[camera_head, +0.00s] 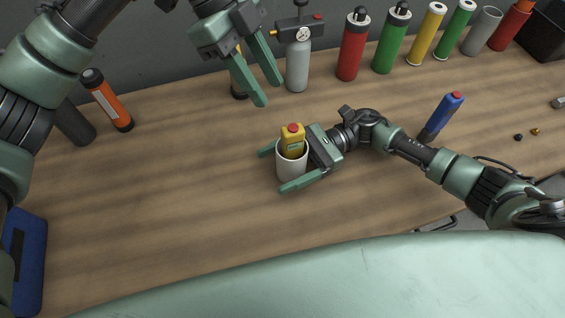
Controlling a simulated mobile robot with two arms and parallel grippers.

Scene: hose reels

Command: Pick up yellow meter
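The yellow meter (292,142) stands upright in a white cup (292,168) on the wooden bench. It has a red top, and its lower part is hidden inside the cup. My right gripper (276,168) reaches in from the right with its green fingers spread on either side of the cup. I cannot tell whether the fingers touch the cup. My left gripper (262,95) hangs above the back of the bench with its fingers apart and nothing between them. It is up and to the left of the meter.
Behind stand a grey cylinder with a gauge (298,62) and several coloured cylinders, including a red one (352,48). A blue meter (440,117) is right of the cup. An orange cylinder (108,102) and a blue case (28,262) are at left. The left-middle bench is clear.

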